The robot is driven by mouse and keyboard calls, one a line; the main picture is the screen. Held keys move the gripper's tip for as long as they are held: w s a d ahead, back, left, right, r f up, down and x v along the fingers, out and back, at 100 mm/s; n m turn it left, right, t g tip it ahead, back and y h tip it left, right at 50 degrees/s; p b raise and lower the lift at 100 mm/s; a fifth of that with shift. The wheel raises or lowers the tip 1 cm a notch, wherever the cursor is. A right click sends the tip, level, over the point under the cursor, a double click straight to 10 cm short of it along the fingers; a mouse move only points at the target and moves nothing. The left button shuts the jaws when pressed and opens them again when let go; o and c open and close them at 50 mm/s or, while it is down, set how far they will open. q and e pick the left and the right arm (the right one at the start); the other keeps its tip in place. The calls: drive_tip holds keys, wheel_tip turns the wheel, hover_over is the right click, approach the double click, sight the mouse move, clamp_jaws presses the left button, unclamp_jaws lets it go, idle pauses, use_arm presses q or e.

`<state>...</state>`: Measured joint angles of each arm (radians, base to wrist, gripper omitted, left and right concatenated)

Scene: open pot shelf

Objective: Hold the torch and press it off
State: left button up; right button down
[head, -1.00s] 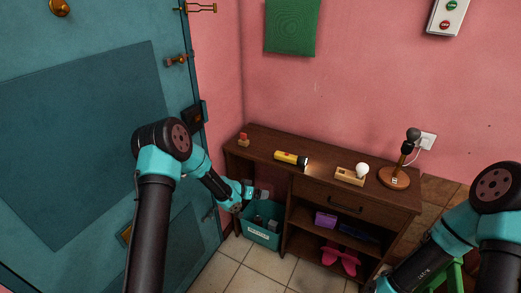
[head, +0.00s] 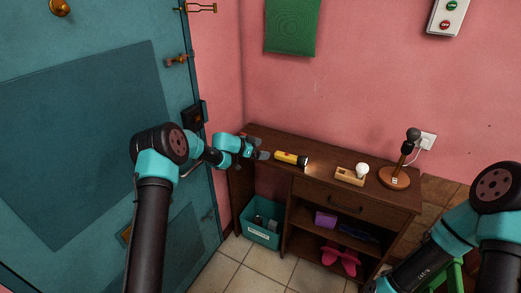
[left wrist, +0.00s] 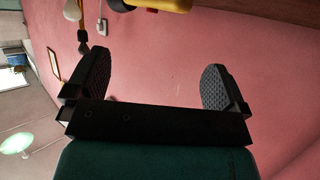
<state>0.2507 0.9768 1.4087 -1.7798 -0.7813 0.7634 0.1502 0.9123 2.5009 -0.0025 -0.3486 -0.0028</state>
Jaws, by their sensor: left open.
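The yellow and black torch (head: 289,158) lies on the top of the brown cabinet, with a bright spot at its right end. My left gripper (head: 262,150) is open and empty at the cabinet's left part, just left of the torch and apart from it. In the left wrist view the two dark fingers stand wide apart with only pink wall between them. Part of the yellow torch (left wrist: 165,5) shows at the top edge of that view, beyond the fingers. My right arm is at the lower right of the head view, but its gripper is out of view.
The cabinet top (head: 325,159) also holds a wooden block with a white bulb (head: 352,174) and a lamp-like stand (head: 396,176) at the right. A teal bin (head: 260,233) stands below at left. The teal door (head: 80,150) is close on the left.

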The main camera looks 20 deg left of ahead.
sight(283, 154)
use_arm(q)
drive_tip(key=shift+d, duration=0.1)
drive_tip(key=x, duration=1.2)
drive_tip(key=shift+r, duration=0.1)
drive_tip(key=shift+c, duration=0.3)
drive_tip(key=c, duration=1.6)
drive_tip(key=shift+c, duration=0.2)
idle(1.2)
